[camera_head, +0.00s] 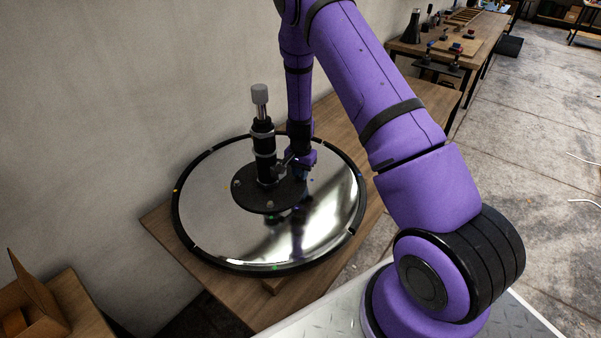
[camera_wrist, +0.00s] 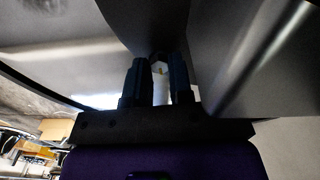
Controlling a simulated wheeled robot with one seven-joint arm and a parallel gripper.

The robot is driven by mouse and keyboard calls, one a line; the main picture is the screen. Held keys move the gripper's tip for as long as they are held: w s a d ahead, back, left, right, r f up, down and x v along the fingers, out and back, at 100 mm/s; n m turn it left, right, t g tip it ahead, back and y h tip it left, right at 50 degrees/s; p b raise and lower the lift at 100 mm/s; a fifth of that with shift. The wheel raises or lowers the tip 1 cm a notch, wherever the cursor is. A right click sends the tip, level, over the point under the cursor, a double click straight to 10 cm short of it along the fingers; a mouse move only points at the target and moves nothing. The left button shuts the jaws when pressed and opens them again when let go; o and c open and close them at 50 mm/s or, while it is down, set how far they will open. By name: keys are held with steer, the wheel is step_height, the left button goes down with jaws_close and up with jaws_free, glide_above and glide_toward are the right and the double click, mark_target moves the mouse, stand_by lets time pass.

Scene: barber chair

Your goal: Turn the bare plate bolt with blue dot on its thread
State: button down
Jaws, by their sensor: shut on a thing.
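A round black plate (camera_head: 250,200) lies at the middle of a shiny chrome disc (camera_head: 205,215). A black column with a grey-capped rod (camera_head: 260,95) stands on it. Bolt heads show on the plate, one at the left (camera_head: 237,183) and one at the front (camera_head: 270,205). My gripper (camera_head: 303,168) is low at the plate's right rear edge, its tip partly hidden. In the wrist view my gripper (camera_wrist: 158,75) is shut on a pale bolt (camera_wrist: 160,88) between its dark fingers. A small yellowish mark shows near its top. I see no blue dot.
The disc has a black rim with small coloured marks, including a green one (camera_head: 274,267) in front. It rests on a wooden table (camera_head: 158,222) by a wall. A cardboard box (camera_head: 35,300) is at lower left. A workbench with tools (camera_head: 450,45) stands behind.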

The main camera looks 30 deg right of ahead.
steer(key=shift+m, duration=0.5)
steer(key=c, duration=1)
jaws_free()
steer(key=shift+r, duration=0.1)
step_height(320, 180, up, 11)
steer(key=shift+f, duration=0.15)
